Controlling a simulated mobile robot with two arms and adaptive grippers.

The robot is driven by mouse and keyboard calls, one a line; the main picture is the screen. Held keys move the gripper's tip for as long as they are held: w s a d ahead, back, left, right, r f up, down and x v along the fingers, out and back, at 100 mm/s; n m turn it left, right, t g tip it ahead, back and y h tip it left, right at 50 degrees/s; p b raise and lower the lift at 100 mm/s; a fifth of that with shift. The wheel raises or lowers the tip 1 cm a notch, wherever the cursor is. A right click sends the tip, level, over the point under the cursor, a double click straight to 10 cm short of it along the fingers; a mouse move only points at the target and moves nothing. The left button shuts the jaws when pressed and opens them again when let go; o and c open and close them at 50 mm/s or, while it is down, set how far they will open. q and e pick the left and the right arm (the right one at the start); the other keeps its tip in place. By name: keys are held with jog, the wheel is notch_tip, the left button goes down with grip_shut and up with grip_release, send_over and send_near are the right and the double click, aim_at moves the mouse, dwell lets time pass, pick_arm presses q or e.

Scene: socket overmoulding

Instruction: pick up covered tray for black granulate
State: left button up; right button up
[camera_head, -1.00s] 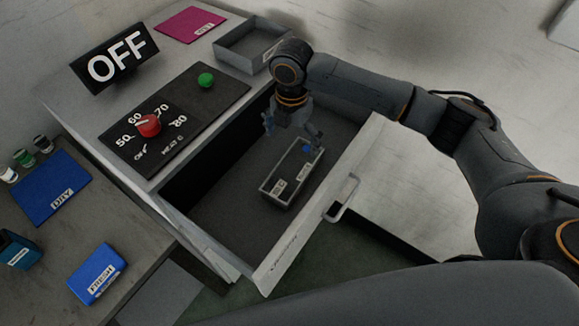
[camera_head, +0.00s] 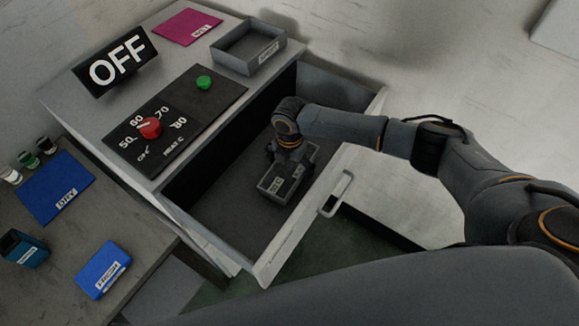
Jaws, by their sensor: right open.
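A small grey tray (camera_head: 269,190) with a pale label on its near side lies on the floor of the open drawer (camera_head: 218,208). My right gripper (camera_head: 289,164) is down inside the drawer, right over the far part of the tray. It is open, and its wrist and fingers hide much of the tray's top. I cannot tell whether the fingers touch the tray, nor whether it has a cover. My left gripper is not in view.
The drawer's front panel with a handle (camera_head: 336,194) stands near the forearm. On the cabinet top are an OFF sign (camera_head: 115,68), a knob panel (camera_head: 178,118), a grey open box (camera_head: 248,50) and a magenta mat (camera_head: 188,27). Blue items lie on the lower left table (camera_head: 150,225).

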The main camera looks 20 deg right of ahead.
jog(key=c, duration=1.6)
